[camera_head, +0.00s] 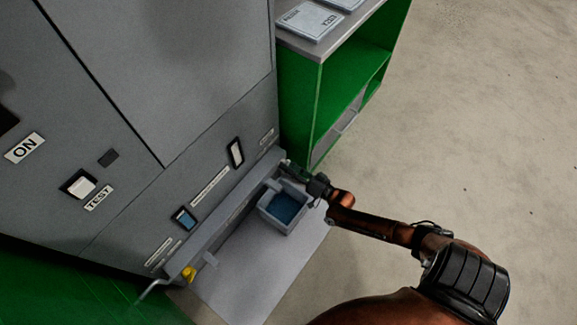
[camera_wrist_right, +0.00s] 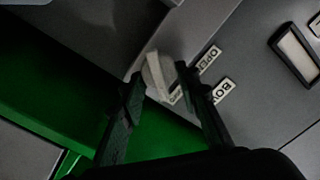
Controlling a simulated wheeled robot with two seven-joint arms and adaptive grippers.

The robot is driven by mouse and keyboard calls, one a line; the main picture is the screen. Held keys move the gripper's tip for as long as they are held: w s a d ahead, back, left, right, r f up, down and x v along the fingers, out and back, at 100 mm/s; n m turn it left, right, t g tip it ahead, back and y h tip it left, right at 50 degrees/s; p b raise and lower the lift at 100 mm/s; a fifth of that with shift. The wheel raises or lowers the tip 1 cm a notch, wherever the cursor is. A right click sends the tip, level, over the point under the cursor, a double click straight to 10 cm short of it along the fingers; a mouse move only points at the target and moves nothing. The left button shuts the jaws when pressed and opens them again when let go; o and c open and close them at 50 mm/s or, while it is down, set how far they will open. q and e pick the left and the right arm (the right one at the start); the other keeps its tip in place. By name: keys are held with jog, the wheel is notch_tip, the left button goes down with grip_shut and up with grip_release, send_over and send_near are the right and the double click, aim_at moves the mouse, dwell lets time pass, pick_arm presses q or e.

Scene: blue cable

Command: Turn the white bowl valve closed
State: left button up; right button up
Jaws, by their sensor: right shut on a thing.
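The white bowl valve (camera_wrist_right: 155,75) is a pale round knob with a raised grip on the grey machine panel, beside labels (camera_wrist_right: 221,91) reading OPEN and BOWL. My right gripper (camera_wrist_right: 160,74) has one finger on each side of the knob and is shut on it. In the head view my right gripper (camera_head: 289,168) reaches the lower right corner of the machine, and the valve itself is hidden there. My left gripper is not in view.
The grey machine (camera_head: 160,90) fills the left. A blue-grey bin (camera_head: 267,217) stands on a light plate (camera_head: 245,285) close beside my right gripper. A green shelf (camera_head: 338,90) stands right behind the arm. The concrete floor (camera_head: 480,120) is clear at right.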

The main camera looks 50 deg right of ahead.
jog(key=shift+f+m, duration=0.1)
jog(key=shift+m, duration=0.4)
jog(key=o, duration=1.1)
jog(key=shift+o, duration=0.2)
jog(key=s+d, duration=0.1)
jog(key=s, duration=1.1)
